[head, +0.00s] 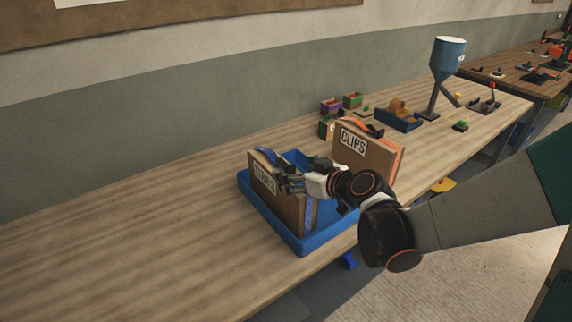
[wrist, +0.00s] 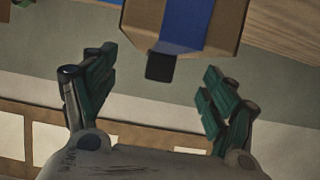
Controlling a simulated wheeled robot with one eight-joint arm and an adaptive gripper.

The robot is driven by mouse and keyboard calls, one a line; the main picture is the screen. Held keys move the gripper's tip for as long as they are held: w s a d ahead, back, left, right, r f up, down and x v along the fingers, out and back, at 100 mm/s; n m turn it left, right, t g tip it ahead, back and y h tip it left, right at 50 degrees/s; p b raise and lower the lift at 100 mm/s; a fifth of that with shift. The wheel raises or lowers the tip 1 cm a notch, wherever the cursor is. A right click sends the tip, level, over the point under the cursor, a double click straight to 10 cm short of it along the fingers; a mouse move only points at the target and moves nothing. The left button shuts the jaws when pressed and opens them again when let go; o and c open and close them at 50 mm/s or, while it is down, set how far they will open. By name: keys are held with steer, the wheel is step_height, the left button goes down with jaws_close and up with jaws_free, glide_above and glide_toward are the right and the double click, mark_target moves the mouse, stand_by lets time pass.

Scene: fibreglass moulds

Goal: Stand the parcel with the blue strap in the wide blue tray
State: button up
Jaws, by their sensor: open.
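The parcel with the blue strap (head: 265,198) is a brown box labelled CLIPS. In the head view it stands roughly upright inside the wide blue tray (head: 304,246), towards its left side; its base is partly hidden by the tray wall. My gripper (head: 287,180) is at the parcel's upper right in that view. In the wrist view the fingers (wrist: 158,68) are spread wide, with nothing between their tips. The strapped parcel (wrist: 222,28) shows beyond them, with a black piece at the strap's end. I cannot tell whether a finger touches the parcel.
A second CLIPS parcel with an orange strap (head: 368,152) stands right of the tray, behind my arm. Small coloured boxes (head: 331,106), a tape dispenser (head: 398,117) and a blue funnel stand (head: 447,62) are farther back. The left of the bench (head: 110,225) is clear.

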steer(key=shift+p+v, duration=0.4)
steer(key=shift+v, duration=1.55)
steer(key=shift+s+d+r, duration=0.1)
steer(key=shift+s+r, duration=0.05)
steer(key=shift+s, duration=0.15)
steer(key=s+d+r+m+g+h, duration=0.1)
steer(key=s+d+m+g+h, duration=0.1)
steer(key=s+d, duration=0.4)
steer(key=s+d+r+m+g+h, duration=0.1)
steer(key=s+d+m+h, duration=0.3)
steer(key=s, duration=1.1)
steer(key=d+g+h, duration=0.1)
steer(key=d, duration=0.2)
steer(key=shift+r+m+h, duration=0.25)
steer(key=shift+m+h, duration=0.05)
steer(key=shift+m, duration=0.1)
